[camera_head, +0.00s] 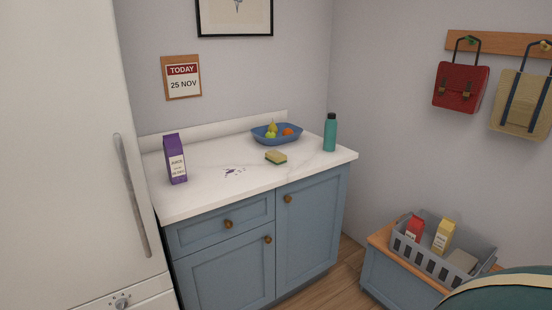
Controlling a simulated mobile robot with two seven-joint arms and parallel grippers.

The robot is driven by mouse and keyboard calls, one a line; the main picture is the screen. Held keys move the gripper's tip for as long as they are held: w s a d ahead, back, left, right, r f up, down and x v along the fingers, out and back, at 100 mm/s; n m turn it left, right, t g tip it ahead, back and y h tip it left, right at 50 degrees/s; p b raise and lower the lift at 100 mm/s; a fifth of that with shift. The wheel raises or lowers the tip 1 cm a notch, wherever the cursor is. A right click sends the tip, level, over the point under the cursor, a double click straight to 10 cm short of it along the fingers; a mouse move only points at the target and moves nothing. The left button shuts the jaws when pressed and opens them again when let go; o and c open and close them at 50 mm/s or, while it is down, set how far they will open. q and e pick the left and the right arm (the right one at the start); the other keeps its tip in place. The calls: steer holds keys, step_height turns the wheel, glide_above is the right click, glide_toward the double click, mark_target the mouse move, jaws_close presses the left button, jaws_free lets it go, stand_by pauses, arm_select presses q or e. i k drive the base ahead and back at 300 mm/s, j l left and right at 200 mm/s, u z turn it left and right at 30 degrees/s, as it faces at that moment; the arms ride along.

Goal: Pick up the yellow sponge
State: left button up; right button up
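The yellow sponge (276,157) with a dark green layer underneath lies on the white marble counter (210,196), near its middle. It sits in front of a blue fruit bowl and to the right of some dark purple spots on the counter. Nothing covers it. Neither of my grippers shows in the head view.
A purple carton (175,160) stands at the counter's left, a teal bottle (330,133) at its right. The blue bowl (277,138) holds fruit. Dark spots (234,171) mark the counter. A white fridge (70,150) is at left, a grey crate (440,262) at lower right.

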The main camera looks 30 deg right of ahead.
mark_target(277, 158)
steer(key=i+l+u, duration=0.25)
steer(key=l, duration=0.5)
steer(key=i+l+u, duration=0.2)
steer(key=l, duration=0.55)
steer(key=l+u, duration=0.25)
steer(key=l, duration=0.55)
